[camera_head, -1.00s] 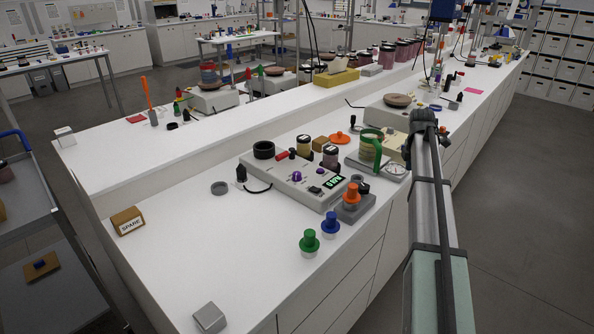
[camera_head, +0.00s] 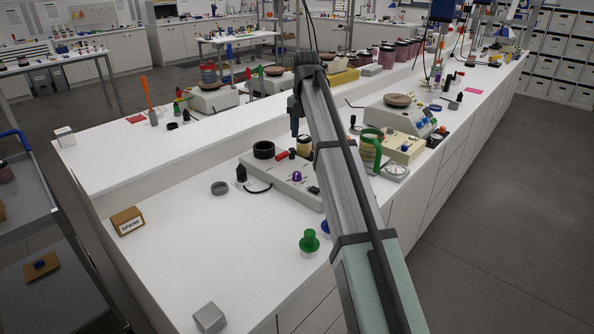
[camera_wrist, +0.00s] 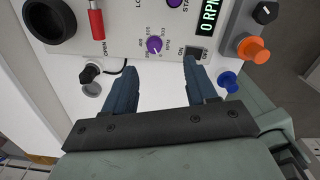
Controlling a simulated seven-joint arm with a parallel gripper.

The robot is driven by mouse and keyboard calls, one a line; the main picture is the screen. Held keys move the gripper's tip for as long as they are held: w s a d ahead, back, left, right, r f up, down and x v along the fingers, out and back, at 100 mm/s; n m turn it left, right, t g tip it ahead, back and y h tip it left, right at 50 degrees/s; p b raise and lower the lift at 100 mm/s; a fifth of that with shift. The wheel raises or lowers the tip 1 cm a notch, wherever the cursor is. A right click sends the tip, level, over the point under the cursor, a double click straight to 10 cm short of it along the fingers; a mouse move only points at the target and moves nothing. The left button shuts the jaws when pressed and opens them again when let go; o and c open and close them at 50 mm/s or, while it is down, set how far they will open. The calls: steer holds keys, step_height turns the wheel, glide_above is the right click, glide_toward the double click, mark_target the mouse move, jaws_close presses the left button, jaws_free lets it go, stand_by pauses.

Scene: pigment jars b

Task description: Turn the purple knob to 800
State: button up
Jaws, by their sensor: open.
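The purple knob (camera_wrist: 154,45) sits on the pale control panel (camera_wrist: 120,22), with a small number scale around it marked RPM. A second purple knob (camera_wrist: 173,3) is cut by the top edge of the wrist view. The display (camera_wrist: 208,18) reads 0 RPM. My gripper (camera_wrist: 157,68) is open and empty, its two dark blue fingers either side of the knob's line and apart from it. In the head view a purple knob (camera_head: 296,176) shows on the panel, and a finger of my gripper (camera_head: 294,120) hangs above the device's back. My arm hides the display there.
An orange knob (camera_wrist: 253,50), a black knob (camera_wrist: 265,12), a blue knob (camera_wrist: 229,82) and a red switch (camera_wrist: 97,22) lie around. A black ring (camera_wrist: 49,18) is at upper left. A green knob (camera_head: 309,242) stands in front.

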mark_target(297, 173)
steer(key=shift+n, duration=0.4)
steer(key=f, duration=0.4)
steer(key=a+f, duration=0.1)
steer(key=f, duration=0.4)
steer(key=a+f, duration=0.1)
steer(key=f, duration=0.3)
steer(key=shift+s+a+f, duration=0.2)
steer(key=shift+s+f, duration=0.05)
steer(key=shift+s, duration=0.05)
steer(key=c, duration=1.1)
